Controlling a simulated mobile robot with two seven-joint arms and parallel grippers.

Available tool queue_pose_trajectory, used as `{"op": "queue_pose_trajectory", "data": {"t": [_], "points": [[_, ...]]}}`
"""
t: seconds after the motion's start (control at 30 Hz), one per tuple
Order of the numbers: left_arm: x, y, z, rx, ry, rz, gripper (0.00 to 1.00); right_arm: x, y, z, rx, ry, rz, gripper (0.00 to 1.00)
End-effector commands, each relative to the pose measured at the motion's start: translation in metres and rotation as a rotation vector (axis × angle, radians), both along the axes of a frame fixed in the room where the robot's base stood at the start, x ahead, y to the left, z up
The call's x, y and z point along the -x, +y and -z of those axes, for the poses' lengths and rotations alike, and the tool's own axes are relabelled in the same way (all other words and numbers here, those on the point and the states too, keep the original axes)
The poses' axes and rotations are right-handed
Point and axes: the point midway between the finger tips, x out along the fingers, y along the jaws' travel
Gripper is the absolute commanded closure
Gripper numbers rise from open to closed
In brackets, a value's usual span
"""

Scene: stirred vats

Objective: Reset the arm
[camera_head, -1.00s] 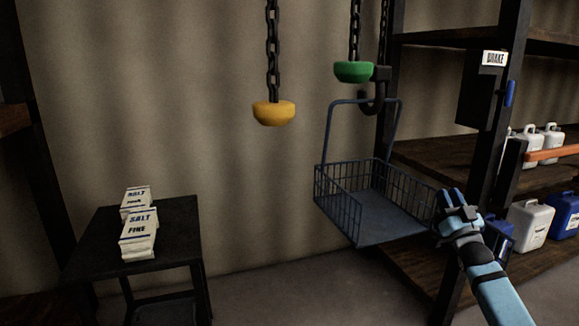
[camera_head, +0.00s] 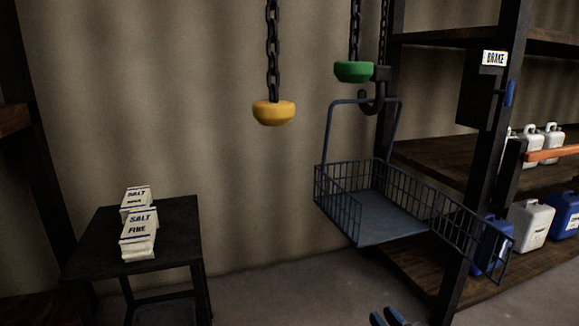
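My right gripper (camera_head: 389,317) shows only as blue fingertips at the bottom edge, right of centre. It is apart from everything around it, and nothing shows between the tips. The rest of it is cut off by the frame, so I cannot tell whether it is open or shut. My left gripper is not in view.
A blue wire basket (camera_head: 340,204) hangs from a hook, its mesh side panel (camera_head: 470,232) swung out to the right. Yellow (camera_head: 274,113) and green (camera_head: 353,71) chain knobs hang nearby. Salt packs (camera_head: 139,232) stand on a dark table (camera_head: 178,218). A shelf (camera_head: 430,158) holds jugs.

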Motion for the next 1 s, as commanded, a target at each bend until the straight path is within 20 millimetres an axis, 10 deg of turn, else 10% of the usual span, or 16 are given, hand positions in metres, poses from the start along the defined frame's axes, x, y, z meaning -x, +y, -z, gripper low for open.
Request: {"op": "queue_pose_trajectory", "data": {"t": [0.2,0.53,1.0], "points": [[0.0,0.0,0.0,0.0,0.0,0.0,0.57,0.112,0.054,-0.021,-0.124,0.02,-0.106,0.74],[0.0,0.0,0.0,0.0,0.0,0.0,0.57,0.211,0.079,-0.074,-0.279,0.036,-0.171,0.74],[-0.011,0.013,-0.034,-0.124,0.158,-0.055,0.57,0.196,0.065,-0.105,-0.159,0.192,-0.091,0.74]]}}
